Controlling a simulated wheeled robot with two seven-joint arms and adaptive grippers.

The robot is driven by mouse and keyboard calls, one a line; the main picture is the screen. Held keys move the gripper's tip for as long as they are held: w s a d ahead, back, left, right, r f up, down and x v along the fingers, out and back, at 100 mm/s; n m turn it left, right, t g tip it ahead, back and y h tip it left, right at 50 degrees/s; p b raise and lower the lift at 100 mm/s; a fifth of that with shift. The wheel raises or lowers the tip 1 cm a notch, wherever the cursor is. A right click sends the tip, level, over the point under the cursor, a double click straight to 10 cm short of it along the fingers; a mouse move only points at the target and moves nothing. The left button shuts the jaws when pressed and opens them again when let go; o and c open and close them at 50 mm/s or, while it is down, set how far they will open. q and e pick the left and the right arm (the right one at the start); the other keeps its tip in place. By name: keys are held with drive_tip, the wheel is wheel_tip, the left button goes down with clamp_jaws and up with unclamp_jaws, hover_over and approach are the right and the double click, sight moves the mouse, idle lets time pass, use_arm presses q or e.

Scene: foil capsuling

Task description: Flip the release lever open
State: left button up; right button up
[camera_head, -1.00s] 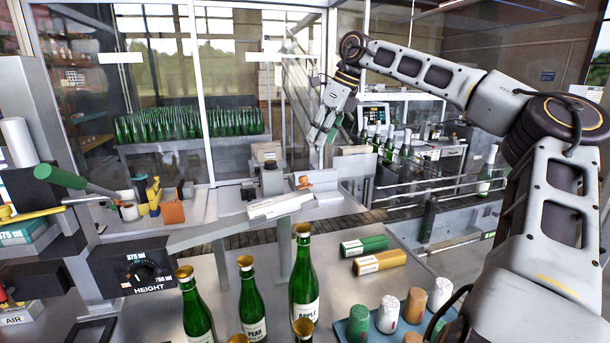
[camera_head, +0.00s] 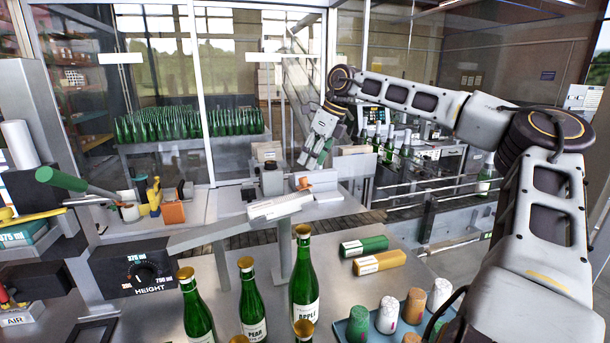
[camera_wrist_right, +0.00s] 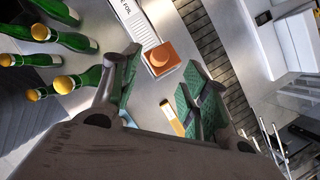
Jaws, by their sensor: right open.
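In the right wrist view the orange block (camera_wrist_right: 160,58) lies just beyond my fingertips. My right gripper (camera_head: 314,158) is above and slightly right of it, open and empty, with green finger pads showing in the wrist view (camera_wrist_right: 158,95). Another lever with a green handle (camera_head: 62,180) is at the far left. No marking tells which is the release lever. My left gripper is out of view.
Several green bottles (camera_head: 304,280) with gold tops stand in front. A green roll (camera_head: 364,246) and a yellow roll (camera_head: 379,262) lie on the table. A blue tray (camera_head: 345,331) of capsules is at front right. A rail (camera_head: 440,183) runs behind, right.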

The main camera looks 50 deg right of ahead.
sight(304, 183)
drive_tip(key=shift+p+x, duration=0.5)
drive_tip(key=shift+x, duration=2.85)
drive_tip(key=shift+c, duration=0.2)
drive_tip(key=c, duration=0.9)
